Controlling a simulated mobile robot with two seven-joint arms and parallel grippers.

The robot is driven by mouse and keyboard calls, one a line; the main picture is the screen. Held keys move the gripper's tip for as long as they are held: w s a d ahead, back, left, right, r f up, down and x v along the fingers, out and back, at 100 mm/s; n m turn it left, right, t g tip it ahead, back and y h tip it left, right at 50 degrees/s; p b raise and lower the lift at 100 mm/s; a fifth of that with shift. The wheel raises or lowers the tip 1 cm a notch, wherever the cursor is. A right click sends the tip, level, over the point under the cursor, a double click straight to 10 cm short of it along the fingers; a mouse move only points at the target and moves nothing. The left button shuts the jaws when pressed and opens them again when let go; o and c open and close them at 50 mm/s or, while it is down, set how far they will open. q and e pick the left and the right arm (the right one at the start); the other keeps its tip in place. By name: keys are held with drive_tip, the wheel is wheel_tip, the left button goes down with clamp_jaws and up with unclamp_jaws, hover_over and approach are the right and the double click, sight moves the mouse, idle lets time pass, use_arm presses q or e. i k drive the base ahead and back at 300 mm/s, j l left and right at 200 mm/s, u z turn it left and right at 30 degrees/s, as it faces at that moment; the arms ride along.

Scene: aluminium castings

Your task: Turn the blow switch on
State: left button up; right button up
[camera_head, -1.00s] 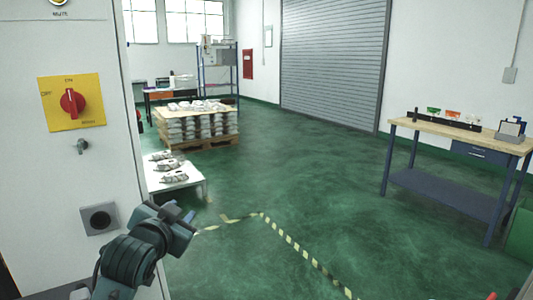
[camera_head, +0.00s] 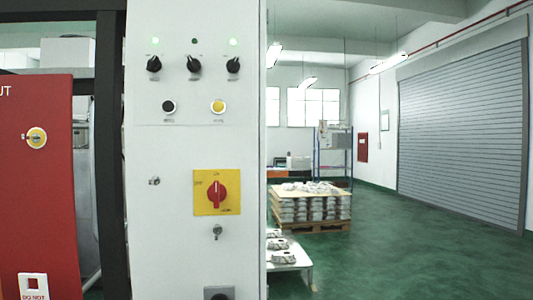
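The white control panel (camera_head: 166,130) stands upright in the centre left of the head view. Its upper part has a row of three black knobs: a left knob (camera_head: 153,64), a middle knob (camera_head: 194,64) and a right knob (camera_head: 233,65). The middle knob is turned differently from the outer two. The small lamps above the outer knobs glow green; the lamp above the middle knob is dark. The labels are too small to read, so I cannot tell which knob is the blow switch. Neither gripper is in view.
Below the knobs are a black button (camera_head: 169,107), a yellow button (camera_head: 218,106) and a red rotary switch (camera_head: 217,193) on a yellow plate. A red panel (camera_head: 40,190) stands at left. At right are a low white table (camera_head: 290,258), a loaded pallet (camera_head: 312,226) and open green floor.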

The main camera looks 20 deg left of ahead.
sight(194, 66)
drive_tip(key=u, duration=1.2)
drive_tip(key=i+l, duration=0.15)
drive_tip(key=l, duration=0.2)
drive_tip(key=i+l+z, duration=0.1)
drive_tip(key=l, duration=0.25)
drive_tip(key=i+l, duration=0.2)
drive_tip(key=l, duration=0.15)
drive_tip(key=z, duration=0.05)
